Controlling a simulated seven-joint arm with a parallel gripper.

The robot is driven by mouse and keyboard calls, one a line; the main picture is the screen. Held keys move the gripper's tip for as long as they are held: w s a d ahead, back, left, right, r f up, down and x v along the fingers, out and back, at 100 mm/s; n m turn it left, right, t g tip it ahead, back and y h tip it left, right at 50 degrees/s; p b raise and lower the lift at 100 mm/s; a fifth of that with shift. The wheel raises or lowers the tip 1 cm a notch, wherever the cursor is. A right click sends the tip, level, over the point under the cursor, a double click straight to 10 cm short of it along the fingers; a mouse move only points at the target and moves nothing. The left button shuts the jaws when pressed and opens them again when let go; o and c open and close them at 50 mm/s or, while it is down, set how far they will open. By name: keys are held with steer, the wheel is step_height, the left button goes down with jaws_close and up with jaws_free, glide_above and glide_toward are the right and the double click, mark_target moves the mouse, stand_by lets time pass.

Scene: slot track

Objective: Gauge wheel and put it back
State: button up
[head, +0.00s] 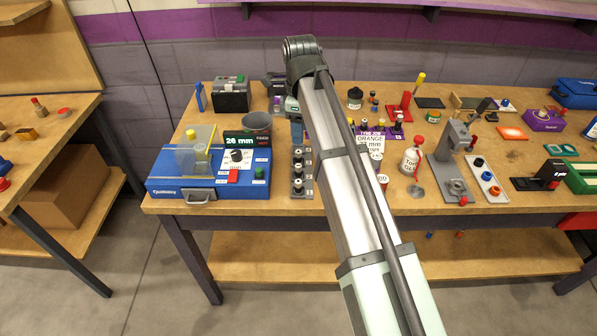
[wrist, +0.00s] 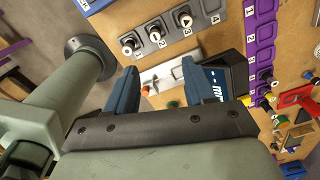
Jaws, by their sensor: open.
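My gripper (wrist: 158,64) is open in the wrist view, with two dark blue fingers apart. Below and between them is a pale gauge-like device (wrist: 165,74) with an orange knob (wrist: 146,88); a dark display reading "mm" (wrist: 213,84) is partly hidden by the right finger. I see nothing gripped. A dark grey numbered rack (wrist: 170,36) holds several small black round pieces with pale centres, possibly the wheels; I cannot tell which one the task means. The rack also shows in the head view (head: 299,193), left of my arm.
A blue machine (head: 166,190) with a green "26 mm" display (head: 246,139) stands left of the rack. A purple numbered strip (wrist: 262,45) lies to the right in the wrist view. Grey stand (head: 455,165), white bottle (head: 411,160) and trays crowd the bench right of my arm.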

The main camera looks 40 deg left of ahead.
mark_target(299, 166)
steer(key=f, duration=0.8)
steer(key=shift+s+a+f, duration=0.2)
steer(key=shift+s+f, duration=0.1)
steer(key=shift+s, duration=0.1)
steer(key=shift+w+d+f, duration=0.1)
steer(key=shift+d+f, duration=0.05)
steer(key=shift+f, duration=1.2)
steer(key=shift+d+f, duration=0.1)
steer(key=shift+f, duration=1.25)
steer(key=shift+c, duration=0.3)
jaws_close()
